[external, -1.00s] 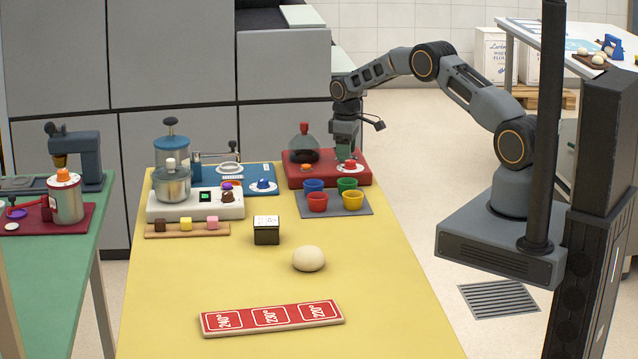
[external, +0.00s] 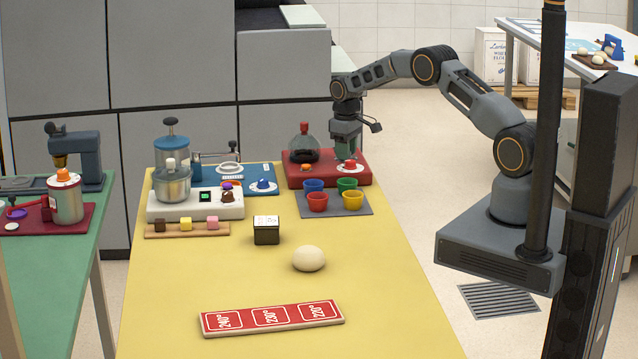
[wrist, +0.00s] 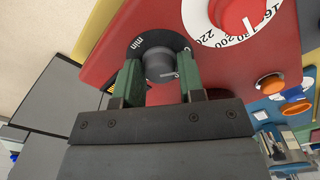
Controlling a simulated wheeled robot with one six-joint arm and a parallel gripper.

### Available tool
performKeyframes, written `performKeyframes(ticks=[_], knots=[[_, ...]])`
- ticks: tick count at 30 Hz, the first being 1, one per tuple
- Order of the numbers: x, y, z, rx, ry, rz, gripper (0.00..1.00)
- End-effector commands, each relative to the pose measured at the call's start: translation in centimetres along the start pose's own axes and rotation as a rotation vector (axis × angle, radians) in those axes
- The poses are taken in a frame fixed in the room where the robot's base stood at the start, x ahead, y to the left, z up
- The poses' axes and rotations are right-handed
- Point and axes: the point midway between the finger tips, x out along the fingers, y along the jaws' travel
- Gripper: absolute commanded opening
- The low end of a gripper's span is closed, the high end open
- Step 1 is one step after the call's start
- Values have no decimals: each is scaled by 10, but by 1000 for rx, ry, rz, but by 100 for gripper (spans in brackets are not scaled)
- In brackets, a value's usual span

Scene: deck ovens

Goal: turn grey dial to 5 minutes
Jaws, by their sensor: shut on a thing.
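The grey dial (wrist: 160,65) is a round knob on a black plate marked "min" (wrist: 150,41), set on the red panel (wrist: 190,25). In the wrist view my gripper (wrist: 160,80) has its two green fingers on either side of the dial, shut on it. The numbers around the dial are partly hidden, so I cannot read its setting. In the external view my gripper (external: 346,149) reaches down at the back right of the red unit (external: 318,178); the grey dial is hidden there.
A red dial (wrist: 240,14) on a white temperature scale sits next to it, above right in the wrist view. A glass vessel (external: 304,150) stands on the red unit's left. Coloured cups (external: 317,202) stand in front. A dough ball (external: 309,258) lies on the yellow table (external: 180,290).

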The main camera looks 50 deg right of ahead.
Motion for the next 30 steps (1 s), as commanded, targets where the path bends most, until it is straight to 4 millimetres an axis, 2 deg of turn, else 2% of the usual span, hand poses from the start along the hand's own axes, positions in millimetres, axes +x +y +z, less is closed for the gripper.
performKeyframes(ticks=[15, 30], knots=[[0, 0, 0, 329, 1, 0, 13], [-1, 0, 0, 409, 1, 0, 13]])
